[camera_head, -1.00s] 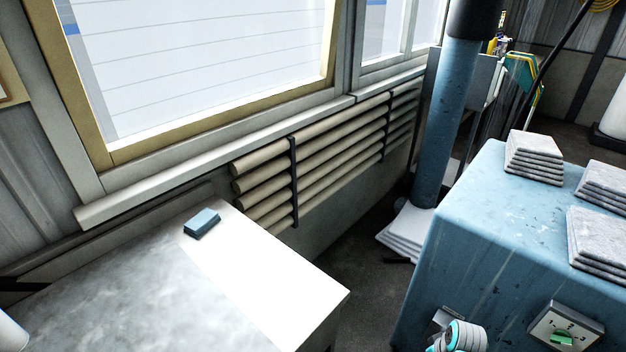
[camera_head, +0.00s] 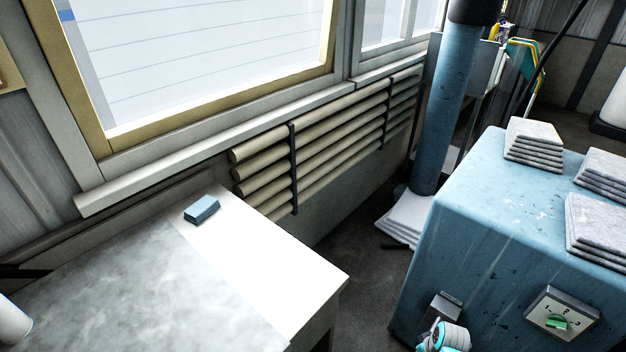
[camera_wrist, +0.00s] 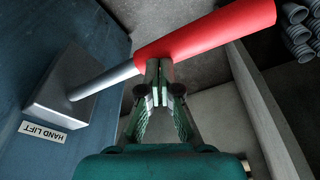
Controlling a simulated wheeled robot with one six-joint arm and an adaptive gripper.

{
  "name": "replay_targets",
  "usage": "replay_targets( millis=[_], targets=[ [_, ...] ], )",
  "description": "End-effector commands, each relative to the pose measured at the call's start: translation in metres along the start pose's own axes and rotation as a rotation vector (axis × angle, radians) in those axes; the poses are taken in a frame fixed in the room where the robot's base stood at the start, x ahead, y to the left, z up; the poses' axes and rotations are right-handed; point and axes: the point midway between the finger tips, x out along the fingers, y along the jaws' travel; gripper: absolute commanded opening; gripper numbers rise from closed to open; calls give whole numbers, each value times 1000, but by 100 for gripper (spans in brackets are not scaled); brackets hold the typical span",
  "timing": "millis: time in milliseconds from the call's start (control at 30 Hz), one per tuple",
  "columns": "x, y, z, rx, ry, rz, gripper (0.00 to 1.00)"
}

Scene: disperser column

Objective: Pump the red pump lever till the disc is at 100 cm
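The red pump lever (camera_wrist: 205,30) shows in the wrist view as a red sleeve on a grey rod. The rod comes out of a grey box labelled HAND LIFT on a blue cabinet wall. My gripper (camera_wrist: 158,66) has its two fingers drawn together, with the tips at the lower edge of the red sleeve. I see nothing clasped between them; whether the tips touch the sleeve is unclear. In the head view only part of my arm shows at the bottom, and the lever is not visible there. The disc and any height scale are not in view.
The blue cabinet (camera_head: 480,215) carries stacked grey slabs (camera_head: 533,145) and a dial with a green knob (camera_head: 557,322). A blue column (camera_head: 447,115) stands behind it. A white-topped bench (camera_head: 255,260) with a small blue block (camera_head: 202,208) stands left. Dark floor lies between.

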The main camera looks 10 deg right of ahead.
Motion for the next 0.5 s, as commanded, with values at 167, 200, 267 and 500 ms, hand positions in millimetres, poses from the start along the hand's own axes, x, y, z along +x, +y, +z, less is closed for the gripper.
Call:
replay_targets(
  millis=[167,200,267,500],
  targets=[
    [-4,0,-1,0,1,1,0],
    [-8,0,-2,0,1,1,0],
    [-14,0,-3,0,1,1,0],
    [-43,0,-8,0,0,0,0]
  ],
)
